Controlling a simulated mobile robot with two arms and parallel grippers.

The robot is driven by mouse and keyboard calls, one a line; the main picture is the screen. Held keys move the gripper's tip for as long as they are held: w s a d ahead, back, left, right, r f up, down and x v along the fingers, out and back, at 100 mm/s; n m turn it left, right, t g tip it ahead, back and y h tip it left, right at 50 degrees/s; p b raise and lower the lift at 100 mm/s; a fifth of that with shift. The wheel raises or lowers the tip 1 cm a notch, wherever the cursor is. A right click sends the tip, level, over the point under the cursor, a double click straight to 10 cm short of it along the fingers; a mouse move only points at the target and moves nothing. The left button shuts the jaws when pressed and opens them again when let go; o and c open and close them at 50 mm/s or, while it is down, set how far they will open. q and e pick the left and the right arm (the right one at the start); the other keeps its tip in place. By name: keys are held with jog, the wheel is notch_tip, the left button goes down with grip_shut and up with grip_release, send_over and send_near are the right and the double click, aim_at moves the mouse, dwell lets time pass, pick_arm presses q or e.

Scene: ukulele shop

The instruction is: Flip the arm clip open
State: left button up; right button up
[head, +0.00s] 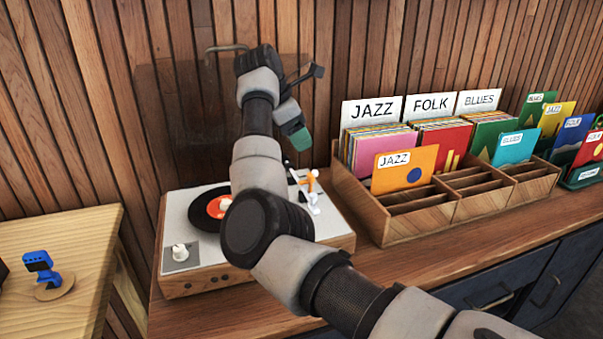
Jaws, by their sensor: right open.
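The record player (345,238) is a white-topped wooden box with a dark record (204,216) with an orange label. At its right side, an orange and white tonearm part (309,184) stands near the back right; I cannot tell the clip apart from it or whether it is open. My right arm crosses in front of the player and hides its middle. My right gripper (308,104) is open and empty, above and behind the tonearm part, apart from it. One fingertip looks green, the other dark. My left gripper is not in view.
A see-through dark lid (190,110) stands raised behind the player. A wooden record rack (410,228) with sleeves stands to its right. A small blue device (40,266) sits on a round base on the left table (88,232). The front counter strip is partly clear.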

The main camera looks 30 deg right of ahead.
aim_at(310, 175)
jog(key=shift+y, duration=0.6)
jog(key=x, duration=0.5)
jog(key=a+b+x, duration=0.1)
jog(key=x, duration=0.2)
jog(key=shift+s+f, duration=0.1)
jog(key=shift+f, duration=0.3)
jog(key=shift+d+f, duration=0.25)
jog(key=shift+f, duration=0.25)
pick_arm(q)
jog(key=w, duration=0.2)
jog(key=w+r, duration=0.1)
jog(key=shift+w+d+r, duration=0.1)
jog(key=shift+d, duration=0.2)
pick_arm(e)
jog(key=c, duration=0.9)
